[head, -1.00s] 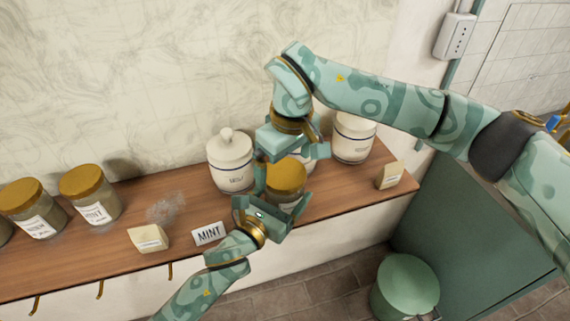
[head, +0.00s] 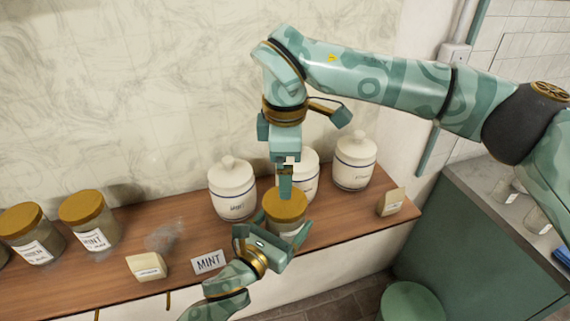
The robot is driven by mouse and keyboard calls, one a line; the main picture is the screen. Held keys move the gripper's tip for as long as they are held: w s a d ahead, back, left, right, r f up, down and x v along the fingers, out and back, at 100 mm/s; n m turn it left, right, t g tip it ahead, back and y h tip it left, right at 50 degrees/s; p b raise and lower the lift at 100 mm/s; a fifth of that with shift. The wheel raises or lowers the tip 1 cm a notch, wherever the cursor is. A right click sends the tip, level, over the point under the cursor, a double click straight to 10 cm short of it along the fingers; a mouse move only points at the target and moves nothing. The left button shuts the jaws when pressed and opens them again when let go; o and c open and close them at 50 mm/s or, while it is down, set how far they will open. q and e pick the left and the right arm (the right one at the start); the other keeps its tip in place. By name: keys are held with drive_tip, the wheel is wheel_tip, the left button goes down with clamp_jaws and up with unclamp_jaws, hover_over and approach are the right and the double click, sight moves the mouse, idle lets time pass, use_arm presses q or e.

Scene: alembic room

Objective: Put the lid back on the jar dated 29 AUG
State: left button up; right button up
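A glass jar (head: 290,228) with a gold lid (head: 286,204) on top stands on the wooden shelf. Its label is partly hidden, and no date can be read. My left gripper (head: 266,240) is low at the jar's front left, with its fingers spread. I cannot tell whether they touch the glass. My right gripper (head: 286,190) points down from above, with its fingertips at the lid's back edge. It is seen edge-on, so its opening and any contact are unclear. Two more gold-lidded jars stand at the left: one (head: 90,219) labelled MINT and another (head: 33,235).
White lidded canisters stand behind, at left (head: 231,190), middle (head: 305,176) and right (head: 354,163). Grey powder (head: 165,236) lies near the wall.

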sight(285, 221)
drive_tip(key=n+g, duration=0.1)
drive_tip(key=n, duration=2.9)
drive_tip(key=shift+s+d+n, duration=0.1)
drive_tip(key=shift+s+n, duration=0.05)
drive_tip(key=shift+n, duration=0.25)
drive_tip(key=n, duration=0.6)
drive_tip(key=shift+s+f, duration=0.1)
drive_tip(key=shift+f, duration=0.05)
drive_tip(key=n, duration=0.5)
drive_tip(key=shift+s+n+g, duration=0.1)
drive_tip(key=shift+n+g, duration=0.2)
drive_tip(key=n, duration=0.6)
drive_tip(key=shift+f, duration=0.15)
drive_tip(key=shift+f, duration=3.9)
